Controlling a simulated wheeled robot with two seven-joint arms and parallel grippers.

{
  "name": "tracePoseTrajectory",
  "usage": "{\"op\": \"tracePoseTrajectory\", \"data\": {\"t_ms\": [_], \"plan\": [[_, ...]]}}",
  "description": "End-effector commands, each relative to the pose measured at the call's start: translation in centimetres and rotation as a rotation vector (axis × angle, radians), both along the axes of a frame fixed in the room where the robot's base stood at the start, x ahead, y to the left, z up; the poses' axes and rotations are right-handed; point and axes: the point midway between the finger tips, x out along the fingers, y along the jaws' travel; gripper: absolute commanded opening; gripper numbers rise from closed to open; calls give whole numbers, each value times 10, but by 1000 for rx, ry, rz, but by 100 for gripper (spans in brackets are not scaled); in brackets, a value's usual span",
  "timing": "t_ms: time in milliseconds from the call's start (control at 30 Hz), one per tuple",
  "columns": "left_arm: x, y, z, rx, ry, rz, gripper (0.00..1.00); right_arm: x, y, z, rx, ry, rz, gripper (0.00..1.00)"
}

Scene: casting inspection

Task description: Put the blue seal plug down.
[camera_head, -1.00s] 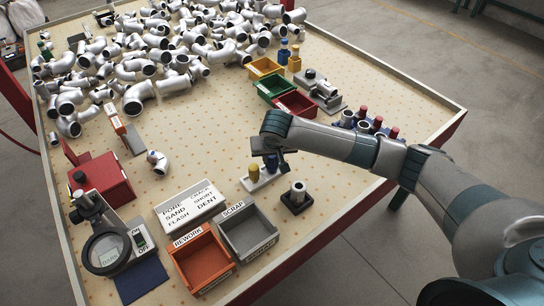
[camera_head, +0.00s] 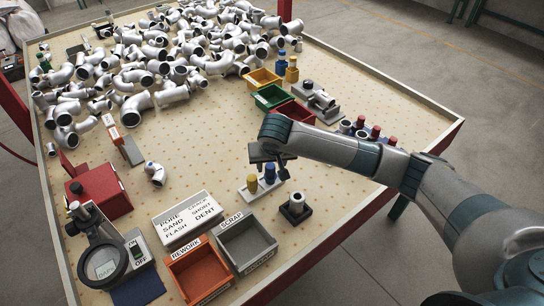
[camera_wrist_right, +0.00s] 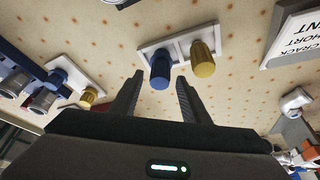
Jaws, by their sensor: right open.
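The blue seal plug (camera_head: 270,174) stands upright on a small white holder plate (camera_head: 262,191), beside a yellow plug (camera_head: 252,184). In the right wrist view the blue plug (camera_wrist_right: 161,70) and the yellow plug (camera_wrist_right: 202,60) stand side by side on the white plate (camera_wrist_right: 181,42). My right gripper (camera_head: 280,166) is just above the blue plug in the head view. In the wrist view its two fingers (camera_wrist_right: 160,95) are spread apart with nothing clamped between them, and the blue plug shows beyond their tips. My left gripper is not in view.
A dark block with a metal sleeve (camera_head: 296,207) stands close by at the right front. The scrap bin (camera_head: 247,244), rework bin (camera_head: 200,272) and defect label board (camera_head: 187,217) lie in front. Red (camera_head: 297,112) and green (camera_head: 271,97) bins are behind. Silver castings crowd the back left.

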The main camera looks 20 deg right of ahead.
Motion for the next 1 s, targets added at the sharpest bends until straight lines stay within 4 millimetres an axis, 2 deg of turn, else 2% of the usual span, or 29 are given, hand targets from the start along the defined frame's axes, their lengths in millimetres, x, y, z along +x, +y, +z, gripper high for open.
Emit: {"op": "tracePoseTrajectory", "data": {"t_ms": [300, 500, 700, 1000], "plan": [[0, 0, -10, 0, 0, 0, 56, -21, 4, 53, 2, -4, 1, 42], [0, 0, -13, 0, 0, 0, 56, -30, 6, 75, 2, -1, 0, 42], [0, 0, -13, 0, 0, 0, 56, -34, 6, 83, 1, 0, -2, 42], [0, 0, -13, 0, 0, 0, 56, -33, 6, 83, 1, 0, -2, 42]]}}
